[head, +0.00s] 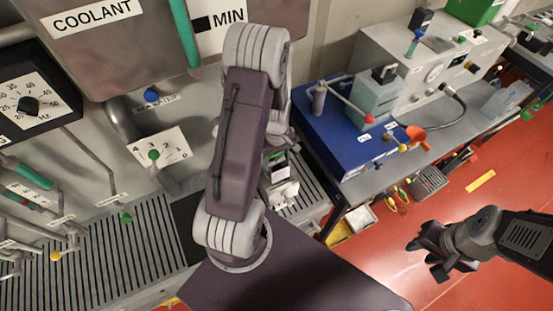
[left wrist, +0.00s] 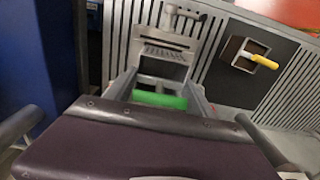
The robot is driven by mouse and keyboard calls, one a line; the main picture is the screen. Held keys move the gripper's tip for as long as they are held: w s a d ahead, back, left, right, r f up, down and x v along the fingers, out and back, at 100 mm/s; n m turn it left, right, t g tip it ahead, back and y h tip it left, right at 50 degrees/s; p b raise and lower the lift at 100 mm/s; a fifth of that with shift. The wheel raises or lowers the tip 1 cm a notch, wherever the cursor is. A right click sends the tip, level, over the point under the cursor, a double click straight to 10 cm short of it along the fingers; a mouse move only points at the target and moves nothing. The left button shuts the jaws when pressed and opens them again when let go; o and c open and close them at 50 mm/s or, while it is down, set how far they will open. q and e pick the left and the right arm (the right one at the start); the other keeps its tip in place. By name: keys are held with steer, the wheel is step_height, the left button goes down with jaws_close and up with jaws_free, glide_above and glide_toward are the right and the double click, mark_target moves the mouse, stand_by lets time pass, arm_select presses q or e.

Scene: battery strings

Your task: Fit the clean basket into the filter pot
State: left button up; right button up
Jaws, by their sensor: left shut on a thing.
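My left gripper (head: 280,172) is mostly hidden behind my own arm in the head view. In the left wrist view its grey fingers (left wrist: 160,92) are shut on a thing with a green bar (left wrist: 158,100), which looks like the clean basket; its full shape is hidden. Just beyond the fingers is a grey metal part with slots (left wrist: 165,52). A dark square panel (left wrist: 228,72) with a square opening and a yellow handle (left wrist: 262,60) lies to the right; I cannot tell whether this is the filter pot. My right gripper (head: 428,258) is open and empty above the red floor.
A slatted grey deck (head: 120,250) runs under the coolant tank (head: 110,45). Levers and valves stick out at the left. Red floor (head: 480,215) is open around my right gripper.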

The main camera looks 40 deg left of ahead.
arm_select(q)
steer(key=shift+f+b, duration=2.9)
steer(key=shift+f, duration=0.8)
steer(key=o, duration=1.7)
steer(key=shift+c, duration=0.2)
step_height(320, 180, up, 9)
steer(key=shift+r+b, duration=0.1)
steer(key=shift+b, duration=0.35)
